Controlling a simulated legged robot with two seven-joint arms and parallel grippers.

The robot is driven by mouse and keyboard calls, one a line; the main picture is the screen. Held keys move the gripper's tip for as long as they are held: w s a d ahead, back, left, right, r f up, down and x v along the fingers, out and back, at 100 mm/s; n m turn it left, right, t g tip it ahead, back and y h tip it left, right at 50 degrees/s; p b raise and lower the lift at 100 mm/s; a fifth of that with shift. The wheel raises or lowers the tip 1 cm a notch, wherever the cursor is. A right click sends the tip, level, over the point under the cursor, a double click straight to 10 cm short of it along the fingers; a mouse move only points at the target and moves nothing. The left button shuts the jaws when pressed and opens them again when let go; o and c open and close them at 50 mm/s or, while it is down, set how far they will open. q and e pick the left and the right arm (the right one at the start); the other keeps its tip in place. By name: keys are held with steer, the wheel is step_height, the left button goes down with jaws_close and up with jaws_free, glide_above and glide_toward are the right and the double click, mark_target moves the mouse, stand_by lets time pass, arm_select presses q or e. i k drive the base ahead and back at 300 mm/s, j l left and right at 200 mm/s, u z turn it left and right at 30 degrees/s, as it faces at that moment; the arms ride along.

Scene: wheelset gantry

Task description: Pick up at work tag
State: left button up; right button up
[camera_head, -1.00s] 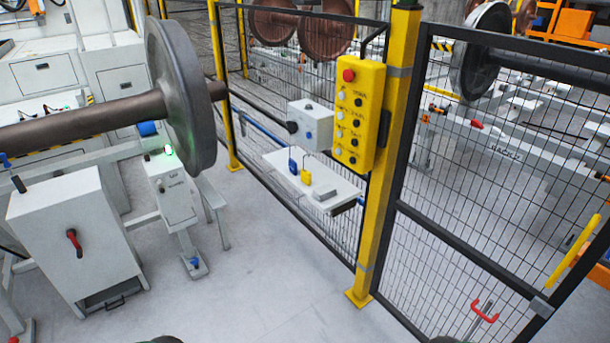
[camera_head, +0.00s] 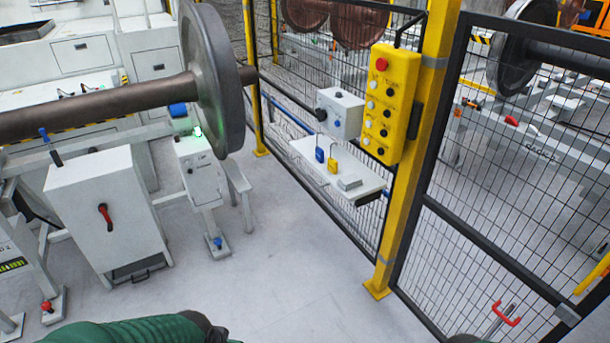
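A small white shelf (camera_head: 304,149) is fixed to the mesh fence. On it stand a blue tag-like piece (camera_head: 319,154) and a yellow tag-like piece (camera_head: 333,164), with a flat grey block (camera_head: 349,183) near the front end. I cannot read any lettering on them, so I cannot tell which is the work tag. My green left arm shows at the bottom left edge, well short of the shelf. A sliver of my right arm shows at the bottom edge. Neither gripper's fingers are in view.
A yellow button panel (camera_head: 390,104) with a red button hangs on the yellow post (camera_head: 412,190), beside a grey switch box (camera_head: 340,113). A wheelset (camera_head: 222,80) and a white cabinet (camera_head: 105,218) with a red handle stand left. The floor before the shelf is clear.

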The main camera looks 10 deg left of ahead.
mark_target(332, 164)
steer(key=i+j+z, duration=0.1)
steer(key=i+j, duration=0.25)
steer(key=i+j+z, duration=0.1)
steer(key=i+j, duration=0.25)
steer(key=i+j+z, duration=0.1)
steer(key=i+j, duration=0.2)
steer(key=j, duration=0.2)
steer(key=i+j+z, duration=0.1)
steer(key=i+j, duration=0.2)
steer(key=j, duration=0.15)
steer(key=i+j+z, duration=0.1)
steer(key=i+j, duration=0.2)
steer(key=j, duration=0.2)
steer(key=i+j, duration=0.25)
steer(key=j, duration=0.25)
steer(key=i+j+z, duration=0.15)
steer(key=j, duration=0.35)
steer(key=i+j+z, duration=0.1)
steer(key=i+j, duration=0.25)
steer(key=j, duration=0.15)
